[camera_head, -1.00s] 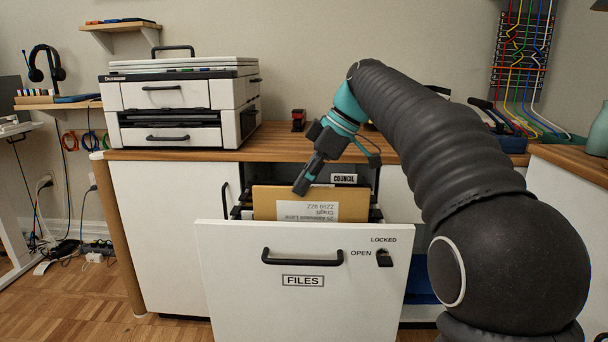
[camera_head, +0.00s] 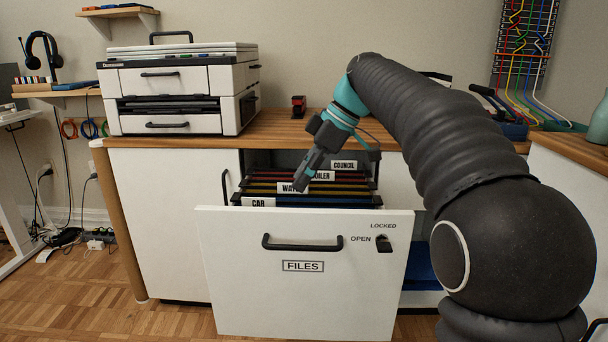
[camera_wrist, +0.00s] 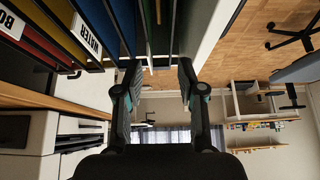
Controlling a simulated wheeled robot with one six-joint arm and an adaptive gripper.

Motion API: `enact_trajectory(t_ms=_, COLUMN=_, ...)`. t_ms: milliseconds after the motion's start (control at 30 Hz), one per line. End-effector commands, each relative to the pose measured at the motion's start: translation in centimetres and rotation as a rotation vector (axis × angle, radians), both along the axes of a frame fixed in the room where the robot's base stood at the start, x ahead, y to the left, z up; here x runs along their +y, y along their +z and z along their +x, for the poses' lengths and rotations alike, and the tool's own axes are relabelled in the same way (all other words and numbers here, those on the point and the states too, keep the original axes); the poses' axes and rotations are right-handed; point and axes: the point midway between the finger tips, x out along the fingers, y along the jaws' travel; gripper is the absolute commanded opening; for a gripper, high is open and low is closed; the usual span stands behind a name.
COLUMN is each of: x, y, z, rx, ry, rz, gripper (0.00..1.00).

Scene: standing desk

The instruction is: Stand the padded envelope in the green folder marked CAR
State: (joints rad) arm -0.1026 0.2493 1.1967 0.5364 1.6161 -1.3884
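The padded envelope is not visible in either current view; the deep parts of the drawer are hidden behind its front. The CAR tab (camera_head: 258,202) stands at the front left of the open file drawer, just behind the white drawer front (camera_head: 330,300). Its folder shows only as a dark edge. My gripper (camera_head: 300,182) is over the front part of the drawer, tilted down, with nothing seen in it. In the wrist view my gripper (camera_wrist: 157,66) has its two fingers apart. Dark green folder edges (camera_wrist: 190,28) show beyond the fingers, beside the white drawer front (camera_wrist: 212,40).
Behind CAR stand the WATER tab (camera_head: 292,188), a partly covered BOILER tab (camera_head: 322,175) and the COUNCIL tab (camera_head: 344,165). A printer (camera_head: 180,90) and a small red-and-black object (camera_head: 298,105) stand on the wooden counter (camera_head: 272,130).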

Motion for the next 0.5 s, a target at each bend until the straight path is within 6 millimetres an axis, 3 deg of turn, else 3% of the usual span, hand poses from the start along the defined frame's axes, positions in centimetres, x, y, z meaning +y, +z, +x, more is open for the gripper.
enact_trajectory(t_ms=233, x=-0.6, y=0.9, z=0.1, rx=-0.001, ry=-0.002, rz=0.001, gripper=0.39)
enact_trajectory(t_ms=500, x=-3.0, y=4.9, z=0.1, rx=-0.003, ry=-0.002, rz=0.001, gripper=0.39)
